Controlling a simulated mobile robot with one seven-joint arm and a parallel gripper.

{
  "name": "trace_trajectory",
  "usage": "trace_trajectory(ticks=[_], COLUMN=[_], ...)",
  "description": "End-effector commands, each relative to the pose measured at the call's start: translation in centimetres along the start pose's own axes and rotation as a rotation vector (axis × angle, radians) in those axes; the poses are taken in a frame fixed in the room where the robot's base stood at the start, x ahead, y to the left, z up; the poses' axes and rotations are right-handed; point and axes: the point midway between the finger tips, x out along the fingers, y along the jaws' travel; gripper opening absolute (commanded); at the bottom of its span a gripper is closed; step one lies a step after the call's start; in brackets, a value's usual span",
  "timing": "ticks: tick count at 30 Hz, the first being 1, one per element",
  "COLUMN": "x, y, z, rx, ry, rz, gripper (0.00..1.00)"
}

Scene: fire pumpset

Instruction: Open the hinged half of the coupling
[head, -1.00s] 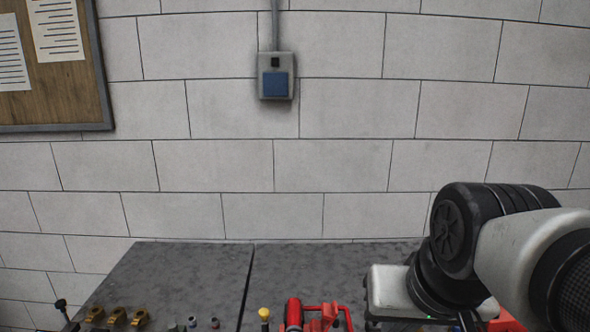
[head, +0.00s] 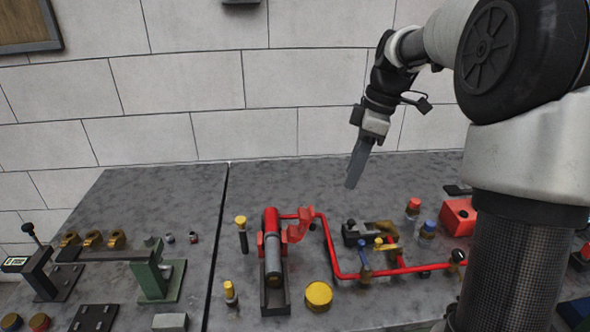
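A red-and-grey pump body (head: 272,245) sits in a dark cradle near the middle of the bench. A red bracket-like piece (head: 300,225), which looks like the coupling's hinged half, stands at its right side where a red pipe (head: 333,255) begins. I cannot tell surely whether it is open or closed. My gripper (head: 352,180) hangs above the back of the bench, to the right of and above the red piece, touching nothing. Its fingers are seen edge-on as one grey bar, so their opening is hidden.
Valves (head: 384,250) stand along the red pipe. A yellow-capped post (head: 241,232) and a yellow round cap (head: 318,295) flank the pump. A green vise-like stand (head: 158,275) is at left. My arm covers much of the right side. Bare bench lies behind the pump.

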Motion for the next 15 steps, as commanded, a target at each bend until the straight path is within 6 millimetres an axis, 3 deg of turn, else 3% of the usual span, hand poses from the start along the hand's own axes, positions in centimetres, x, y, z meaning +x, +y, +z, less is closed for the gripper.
trace_trajectory(ticks=[1, 6, 15], x=[1.5, 3.1, 5.2], y=[1.6, 4.4, 4.9], z=[0.0, -0.4, -0.8], rx=[-0.071, -0.257, -0.32], ry=[0.038, 0.133, 0.166], rz=[-0.024, -0.049, -0.055], gripper=[0.36, 0.36, 0.36])
